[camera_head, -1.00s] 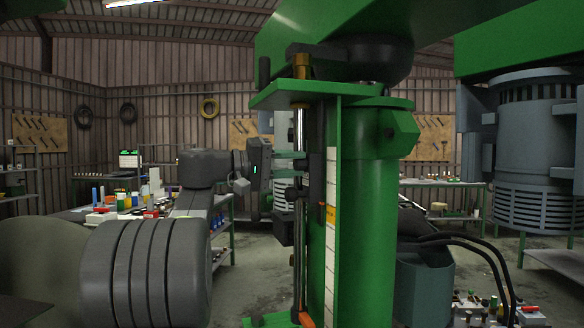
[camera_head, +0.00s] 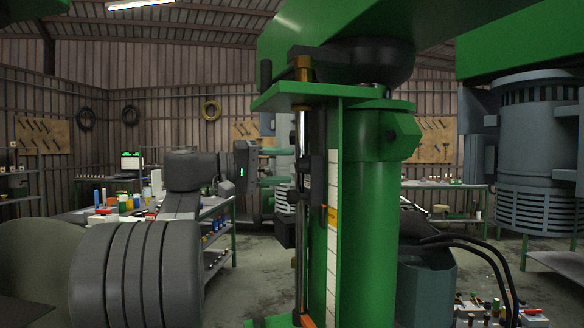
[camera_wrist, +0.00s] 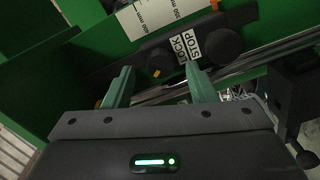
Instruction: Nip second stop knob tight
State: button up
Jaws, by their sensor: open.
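In the wrist view a dark stop block carries a white LOCK STOP label (camera_wrist: 188,46) between two round black knobs. One knob (camera_wrist: 160,62) is left of the label, with a small yellow mark near it. The other knob (camera_wrist: 222,43) is right of it. Which one is the second stop knob I cannot tell. My gripper (camera_wrist: 159,73) is open, its two green fingers apart with nothing between them. The left knob shows beyond the gap, apart from the fingers. In the head view my gripper (camera_head: 275,169) is left of the green column (camera_head: 368,210).
A steel rod (camera_head: 302,150) runs down beside the column, with a white scale (camera_head: 332,240) alongside. A black block (camera_head: 285,232) juts out left below my gripper. Black hoses (camera_head: 470,245) curve at the lower right. A cluttered bench (camera_head: 125,205) stands behind at left.

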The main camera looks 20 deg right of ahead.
aim_at(297, 166)
jog(key=w+a, duration=0.1)
jog(key=a, duration=0.9)
jog(key=shift+a, duration=0.3)
jog(key=shift+w, duration=0.1)
jog(key=d, duration=0.4)
jog(key=s+d, duration=0.1)
jog(key=d, duration=0.8)
jog(key=shift+s+d, duration=0.3)
jog(key=shift+d, duration=0.1)
jog(key=shift+a, duration=0.1)
